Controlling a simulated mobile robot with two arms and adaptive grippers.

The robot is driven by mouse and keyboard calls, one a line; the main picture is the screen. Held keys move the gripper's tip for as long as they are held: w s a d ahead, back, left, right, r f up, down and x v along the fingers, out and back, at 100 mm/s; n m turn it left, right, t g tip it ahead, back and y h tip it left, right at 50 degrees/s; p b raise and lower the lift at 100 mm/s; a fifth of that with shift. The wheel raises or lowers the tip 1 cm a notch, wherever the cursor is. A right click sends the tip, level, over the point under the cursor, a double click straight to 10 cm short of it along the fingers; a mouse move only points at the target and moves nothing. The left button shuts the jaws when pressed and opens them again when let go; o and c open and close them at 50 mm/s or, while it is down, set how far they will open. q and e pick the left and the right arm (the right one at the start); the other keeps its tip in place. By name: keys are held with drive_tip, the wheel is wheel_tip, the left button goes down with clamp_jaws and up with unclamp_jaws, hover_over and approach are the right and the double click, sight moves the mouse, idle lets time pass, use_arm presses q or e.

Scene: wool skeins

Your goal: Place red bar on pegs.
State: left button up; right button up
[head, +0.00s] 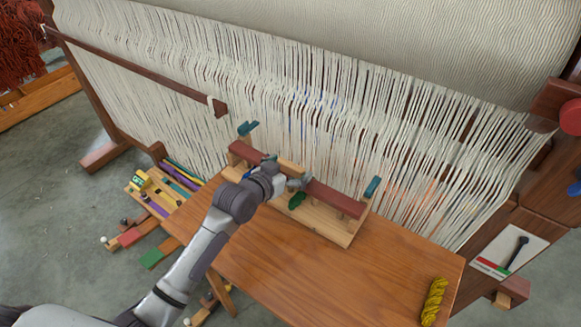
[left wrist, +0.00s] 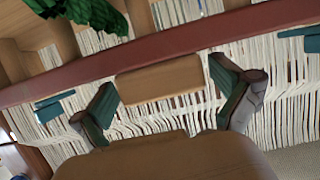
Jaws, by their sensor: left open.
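The red bar (head: 334,197) lies lengthwise along a wooden peg rack (head: 322,224) on the table. Its middle is hidden by my left gripper (head: 294,183) in the head view. Short wooden pegs show beneath its right part; whether it is seated on them I cannot tell. In the left wrist view the bar (left wrist: 130,62) crosses the picture at a slant. My left gripper (left wrist: 166,106) is open there, its fingers apart on either side of a tan wooden block (left wrist: 158,81) beside the bar. My right gripper is not in view.
A dark green skein (head: 297,201) lies on the rack, with teal pieces (head: 372,187) at its ends. A yellow skein (head: 434,302) lies at the table's right. The loom's white warp threads (head: 330,120) hang close behind. The front of the table (head: 310,285) is clear.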

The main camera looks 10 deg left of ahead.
use_arm(q)
drive_tip(key=shift+r, duration=0.1)
drive_tip(key=b+v, duration=0.1)
drive_tip(key=v, duration=1.1)
idle(0.9)
